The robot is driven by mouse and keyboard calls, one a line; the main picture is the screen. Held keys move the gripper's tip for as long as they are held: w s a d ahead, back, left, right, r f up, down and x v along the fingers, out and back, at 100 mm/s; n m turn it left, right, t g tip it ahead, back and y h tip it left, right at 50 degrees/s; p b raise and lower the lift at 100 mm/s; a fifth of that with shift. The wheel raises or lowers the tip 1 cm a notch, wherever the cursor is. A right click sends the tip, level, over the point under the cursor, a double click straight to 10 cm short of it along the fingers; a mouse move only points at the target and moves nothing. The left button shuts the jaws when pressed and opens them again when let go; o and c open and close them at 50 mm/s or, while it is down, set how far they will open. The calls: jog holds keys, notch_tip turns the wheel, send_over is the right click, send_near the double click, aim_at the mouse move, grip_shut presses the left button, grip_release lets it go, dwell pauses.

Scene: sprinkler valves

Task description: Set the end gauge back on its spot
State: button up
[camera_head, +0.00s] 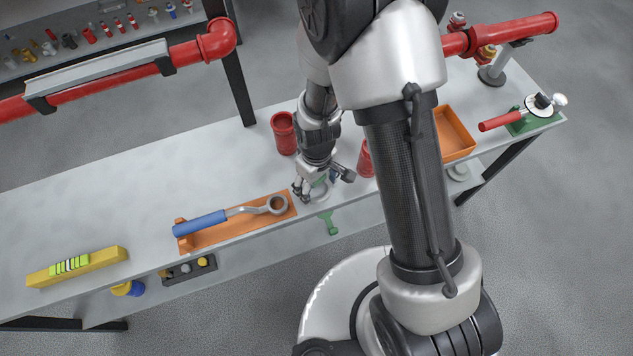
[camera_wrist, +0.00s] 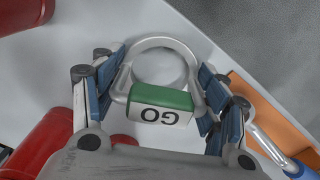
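The end gauge (camera_wrist: 162,108) is a grey ring-like frame with a green and white block marked GO. My gripper (camera_wrist: 160,80) has its blue-padded fingers on both sides of the frame, and the pads appear to touch it. In the head view my gripper (camera_head: 321,186) points down just above the bench near its front edge. The gauge (camera_head: 320,191) shows partly there between the fingers. Whether it rests on the bench or is slightly lifted, I cannot tell. No marked spot for it can be made out.
An orange tray (camera_head: 240,237) with a blue-handled ring wrench (camera_head: 215,219) lies close to the left. Red cups (camera_head: 284,133) (camera_head: 366,160) stand behind and right. An orange bin (camera_head: 455,136) and a yellow block (camera_head: 78,266) are farther off. The bench (camera_head: 110,205) is clear at back left.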

jog(key=o, duration=0.4)
jog(key=shift+c, duration=0.2)
jog(key=shift+r, duration=0.1)
notch_tip(320, 180, up, 13)
jog(key=p, duration=0.5)
jog(key=shift+f, duration=0.2)
jog(key=s+d+r+m+t, duration=0.2)
jog(key=s+d+r+m, duration=0.15)
jog(key=r, duration=0.65)
jog(key=s+d+r+m+t, duration=0.1)
jog(key=s+d+r+m, duration=0.3)
jog(key=r, duration=0.7)
jog(key=s+d+r+t, duration=0.1)
jog(key=s+d+r, duration=0.2)
jog(key=s, duration=0.3)
jog(key=shift+d+r+t, duration=0.2)
jog(key=shift+r+t, duration=0.1)
jog(key=shift+r, duration=0.4)
